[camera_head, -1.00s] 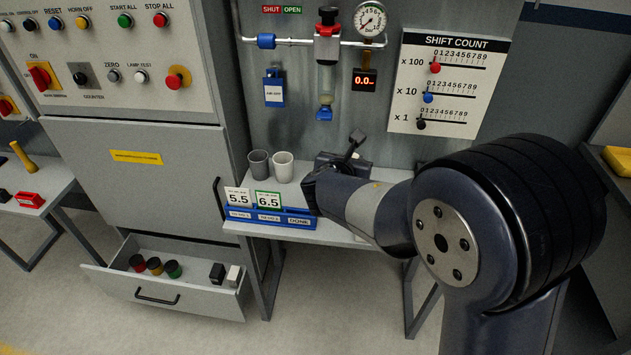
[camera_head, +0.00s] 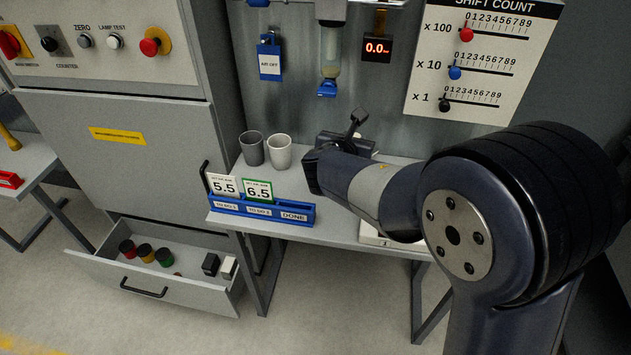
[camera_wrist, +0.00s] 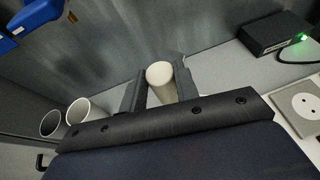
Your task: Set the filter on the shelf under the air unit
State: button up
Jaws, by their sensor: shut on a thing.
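My gripper (camera_wrist: 161,77) is shut on the filter (camera_wrist: 159,73), a pale, whitish cylinder standing between the two dark fingers in the wrist view. The grey shelf (camera_wrist: 221,80) spreads behind and beside it; I cannot tell whether the filter touches the shelf. In the head view my gripper (camera_head: 345,140) is at the back of the shelf (camera_head: 333,230), and my arm hides the filter. The air unit (camera_head: 330,45) hangs on the wall panel above and slightly left of my gripper, with a clear bowl and blue bottom end.
A grey cup (camera_head: 252,148) and a white cup (camera_head: 279,152) stand left of my gripper. A blue card rack (camera_head: 262,218) lies along the front edge. A black box (camera_wrist: 275,32) with a green light and a socket plate (camera_wrist: 300,103) are to the right. An open drawer (camera_head: 155,287) juts out below.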

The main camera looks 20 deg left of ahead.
jog(key=shift+w+f+b, duration=0.1)
jog(key=shift+f+b, duration=0.3)
jog(key=shift+f, duration=0.5)
notch_tip(320, 180, down, 10)
jog(key=shift+r+b, duration=0.2)
jog(key=shift+b, duration=0.75)
jog(key=shift+f, duration=0.2)
jog(key=o, duration=0.9)
jog(key=shift+o, duration=0.2)
jog(key=shift+r, duration=0.15)
jog(key=shift+r, duration=0.2)
jog(key=a+v, duration=0.1)
jog(key=v, duration=1.1)
jog(key=shift+d+f, duration=0.15)
jog(key=shift+d, duration=0.3)
